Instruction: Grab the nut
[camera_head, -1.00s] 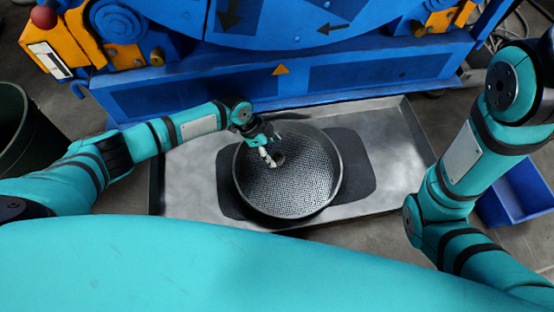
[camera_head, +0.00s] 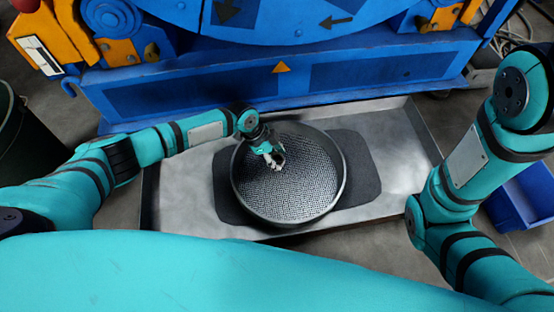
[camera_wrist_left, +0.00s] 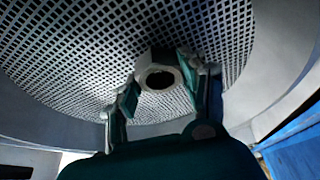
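The nut (camera_wrist_left: 158,79) is a metal ring with a dark hole, seen in the left wrist view on the perforated floor of a round sieve (camera_head: 340,185). My left gripper (camera_wrist_left: 159,86) has one finger on each side of the nut, apart from each other, and I see no clear grip on it. In the head view my left gripper (camera_head: 275,158) reaches down inside the sieve, left of its middle, and largely hides the nut. My right arm is at the right of the head view, with its gripper out of sight.
The sieve stands on a dark mat (camera_head: 365,175) in a shallow metal tray (camera_head: 405,160). The blue machine (camera_head: 390,75) rises behind the tray. A blue bin (camera_head: 525,195) is at the right and a dark green bin (camera_head: 30,145) at the left.

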